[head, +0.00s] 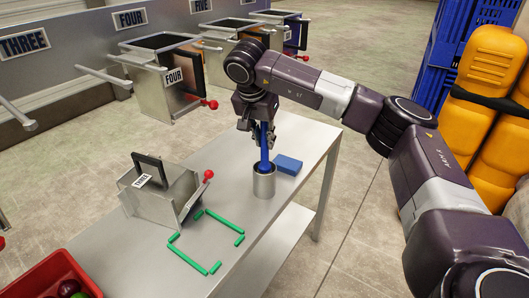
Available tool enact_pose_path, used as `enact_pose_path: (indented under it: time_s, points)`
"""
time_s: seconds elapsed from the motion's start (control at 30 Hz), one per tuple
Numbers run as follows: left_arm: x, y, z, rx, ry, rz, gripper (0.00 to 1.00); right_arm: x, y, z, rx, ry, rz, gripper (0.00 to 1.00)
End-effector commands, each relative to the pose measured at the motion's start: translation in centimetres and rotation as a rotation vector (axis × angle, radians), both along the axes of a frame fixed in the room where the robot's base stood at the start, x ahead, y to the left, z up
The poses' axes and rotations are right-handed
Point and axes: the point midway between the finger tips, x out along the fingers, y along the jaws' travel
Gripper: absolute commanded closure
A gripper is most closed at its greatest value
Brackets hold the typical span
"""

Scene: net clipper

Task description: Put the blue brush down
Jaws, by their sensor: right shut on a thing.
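The blue brush (265,153) is upright, with its upper part in my right gripper (257,127). My right gripper points down and is shut on it. The brush's lower end is at the mouth of a grey metal cup (264,185) on the steel table (228,262). The cup's rim hides the tip, so I cannot tell how deep it sits or whether it touches the bottom. My left gripper is not in view.
A flat blue block (288,165) lies right behind the cup. A metal holder marked THREE (160,200) and green strips (188,253) are to the left. A red bin (50,277) is at lower left. Similar holders (165,75) stand behind.

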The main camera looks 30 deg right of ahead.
Motion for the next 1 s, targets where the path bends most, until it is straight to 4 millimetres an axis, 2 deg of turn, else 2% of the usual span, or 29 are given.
enact_pose_path:
  time_s: [0.17, 0.4, 0.77, 0.8, 0.93, 1.0]
  points:
    - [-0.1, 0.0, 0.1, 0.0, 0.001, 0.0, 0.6, -0.1, -0.1, -1.4, 0.0, 0.002, -0.001, 1.0]
    - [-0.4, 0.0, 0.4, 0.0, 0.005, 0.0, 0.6, -0.1, 0.0, -4.5, 0.0, 0.001, 0.0, 1.0]
    - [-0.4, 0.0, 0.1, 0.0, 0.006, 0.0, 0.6, 0.0, 0.0, -4.9, 0.0, 0.0, 0.0, 1.0]
    - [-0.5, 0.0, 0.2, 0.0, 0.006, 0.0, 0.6, 0.0, 0.0, -4.9, 0.001, -0.001, 0.0, 0.8]
    - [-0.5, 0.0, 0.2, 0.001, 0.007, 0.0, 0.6, 0.0, 0.0, -4.9, 0.0, 0.0, 0.0, 0.66]
    - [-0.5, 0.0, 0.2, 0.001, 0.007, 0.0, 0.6, 0.0, 0.0, -4.9, 0.0, 0.0, 0.0, 0.66]
